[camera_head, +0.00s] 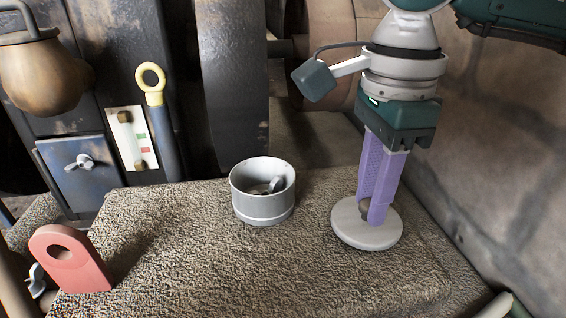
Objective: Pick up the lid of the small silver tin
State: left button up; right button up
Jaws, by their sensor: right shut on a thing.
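The small silver tin (262,207) stands upright and open on the rough stone ledge. Something small and grey lies inside it, too small to tell what. The round silver lid (366,233) is to the right of the tin, apart from it. My right gripper (370,211) points down from above with its purple fingers shut on the dark knob at the lid's centre. The lid is flat, at or just above the ledge; I cannot tell if it touches. My left gripper is not in view.
The ledge (200,270) has free room in front of the tin and lid. A red tab with a hole (75,262) stands at the left. A stone wall (510,160) closes the right side.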

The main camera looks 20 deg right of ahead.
grip_shut()
